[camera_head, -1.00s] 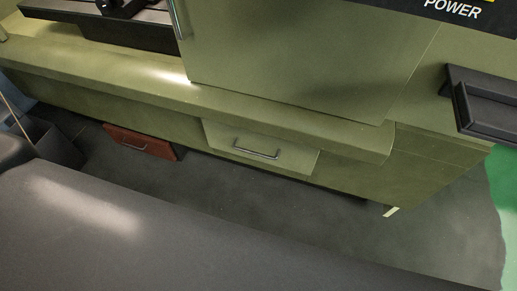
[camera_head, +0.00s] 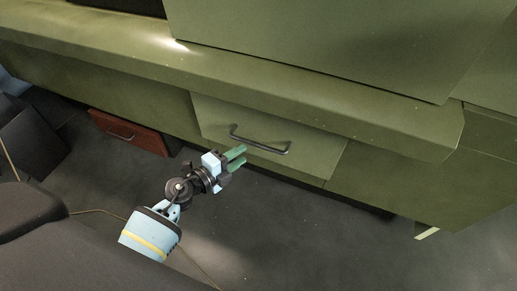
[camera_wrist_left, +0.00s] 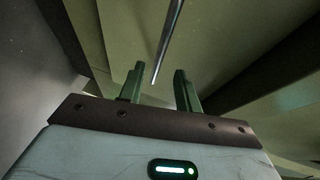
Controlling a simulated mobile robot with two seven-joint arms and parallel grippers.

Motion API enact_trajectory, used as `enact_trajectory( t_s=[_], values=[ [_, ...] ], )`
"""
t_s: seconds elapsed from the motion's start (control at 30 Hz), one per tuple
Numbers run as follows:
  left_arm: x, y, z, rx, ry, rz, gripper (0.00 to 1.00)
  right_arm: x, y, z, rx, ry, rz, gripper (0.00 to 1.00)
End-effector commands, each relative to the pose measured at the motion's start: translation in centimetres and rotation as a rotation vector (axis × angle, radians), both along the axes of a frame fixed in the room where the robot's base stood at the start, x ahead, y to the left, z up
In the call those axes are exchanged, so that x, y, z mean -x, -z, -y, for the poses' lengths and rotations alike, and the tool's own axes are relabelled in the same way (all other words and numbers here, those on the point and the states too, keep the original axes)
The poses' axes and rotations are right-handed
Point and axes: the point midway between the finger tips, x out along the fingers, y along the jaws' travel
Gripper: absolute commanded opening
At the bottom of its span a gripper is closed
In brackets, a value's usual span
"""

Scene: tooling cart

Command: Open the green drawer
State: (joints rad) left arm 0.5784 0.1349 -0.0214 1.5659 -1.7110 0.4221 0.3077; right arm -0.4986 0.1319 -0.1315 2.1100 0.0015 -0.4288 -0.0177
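The green drawer (camera_head: 215,122) is set low in the green machine and looks shut. Its dark metal bar handle (camera_head: 262,146) runs across its front. My left gripper (camera_head: 238,158) is just in front of the drawer, below the left part of the handle, with its two green fingers apart. In the left wrist view, the fingers (camera_wrist_left: 157,88) are open with a gap between them, and the handle bar (camera_wrist_left: 167,42) shows beyond the tips, in line with the gap. I cannot tell whether a finger touches the handle. My right gripper is not in view.
A red drawer (camera_head: 130,133) with its own handle sits to the left of the green one. A green ledge (camera_head: 300,90) of the machine overhangs the drawer. Dark floor (camera_head: 310,220) in front of the drawer is clear.

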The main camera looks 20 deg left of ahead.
Motion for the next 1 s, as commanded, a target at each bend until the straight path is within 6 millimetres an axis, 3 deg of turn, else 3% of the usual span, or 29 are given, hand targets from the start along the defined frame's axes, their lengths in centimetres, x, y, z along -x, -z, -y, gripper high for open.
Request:
enact_trajectory(
  t_s=[0.27,0.7,1.0],
  values=[
    [-0.6,0.1,0.1,-0.010,0.003,0.003,0.34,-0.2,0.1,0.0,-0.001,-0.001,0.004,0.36],
    [-5.8,1.4,2.6,-0.008,0.003,0.001,0.34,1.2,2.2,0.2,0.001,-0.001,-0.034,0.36],
    [-7.2,1.5,3.2,-0.010,0.003,0.002,0.34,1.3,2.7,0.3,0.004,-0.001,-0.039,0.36]
  ],
)
